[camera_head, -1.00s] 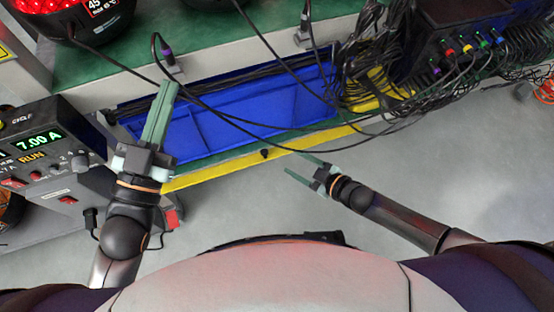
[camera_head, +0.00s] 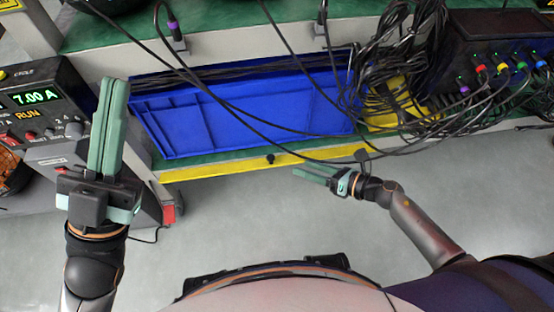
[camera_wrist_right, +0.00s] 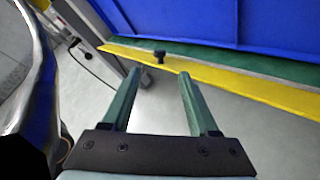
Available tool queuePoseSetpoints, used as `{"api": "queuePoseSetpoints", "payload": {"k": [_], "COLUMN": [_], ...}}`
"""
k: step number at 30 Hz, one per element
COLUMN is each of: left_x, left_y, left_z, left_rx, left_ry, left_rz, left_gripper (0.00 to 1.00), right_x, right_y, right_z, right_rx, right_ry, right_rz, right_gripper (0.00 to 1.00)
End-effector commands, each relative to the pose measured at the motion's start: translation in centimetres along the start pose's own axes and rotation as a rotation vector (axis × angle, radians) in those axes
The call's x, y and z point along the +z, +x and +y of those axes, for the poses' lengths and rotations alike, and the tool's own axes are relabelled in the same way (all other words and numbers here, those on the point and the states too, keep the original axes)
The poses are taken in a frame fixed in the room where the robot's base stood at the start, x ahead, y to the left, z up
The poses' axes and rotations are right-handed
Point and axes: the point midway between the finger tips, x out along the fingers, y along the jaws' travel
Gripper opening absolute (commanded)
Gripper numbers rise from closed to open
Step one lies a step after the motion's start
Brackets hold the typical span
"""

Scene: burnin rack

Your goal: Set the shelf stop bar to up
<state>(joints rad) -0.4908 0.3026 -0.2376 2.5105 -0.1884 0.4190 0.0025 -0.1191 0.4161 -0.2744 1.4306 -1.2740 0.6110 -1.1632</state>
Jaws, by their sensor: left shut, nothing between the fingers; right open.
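The shelf stop bar looks to be the long yellow bar (camera_head: 215,168) along the front edge of the low green shelf, with a small black knob (camera_head: 270,159) on it. In the right wrist view the bar (camera_wrist_right: 245,86) runs across beyond my fingers, and the knob (camera_wrist_right: 160,56) shows just beyond the gap between the tips. My right gripper (camera_head: 303,171) is open and empty, to the right of the knob and close to the bar; in the wrist view (camera_wrist_right: 160,75) nothing is between its fingers. My left gripper (camera_head: 115,84) is shut and empty, left of the shelf.
A blue bin (camera_head: 190,120) fills the shelf behind the bar. Loose black cables hang before it and bunch at the right, near a box with coloured plugs (camera_head: 500,55). A power supply reading 7.00 A (camera_head: 38,110) stands at left. The floor in front is clear.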

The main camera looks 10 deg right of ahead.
Motion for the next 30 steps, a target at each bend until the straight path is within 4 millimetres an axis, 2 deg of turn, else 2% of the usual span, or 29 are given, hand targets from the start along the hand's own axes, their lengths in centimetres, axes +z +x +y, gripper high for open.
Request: {"api": "queuePoseSetpoints", "payload": {"k": [6, 13, 18, 27, 30], "left_x": [1.1, 1.9, 2.2, 2.2, 2.2], "left_y": [-1.0, -1.8, -2.0, -2.0, -2.0], "left_z": [0.6, 1.0, 1.2, 1.2, 1.2], "left_rx": [0.002, 0.005, 0.008, 0.01, 0.01], "left_ry": [-0.019, -0.03, -0.025, -0.023, -0.023], "left_rz": [-0.005, -0.011, -0.014, -0.014, -0.015], "left_gripper": [0.0, 0.0, 0.0, 0.0, 0.0], "right_x": [-0.1, -0.1, 0.0, 0.0, 0.0], "right_y": [4.9, 8.7, 9.9, 10.2, 10.1], "right_z": [-0.1, -0.1, 0.0, 0.0, 0.0], "right_rx": [0.001, 0.001, 0.0, 0.0, 0.0], "right_ry": [0.003, 0.005, 0.005, 0.004, 0.005], "right_rz": [-0.004, -0.002, -0.002, -0.001, -0.001], "right_gripper": [0.6, 0.6, 0.6, 0.6, 0.51]}}
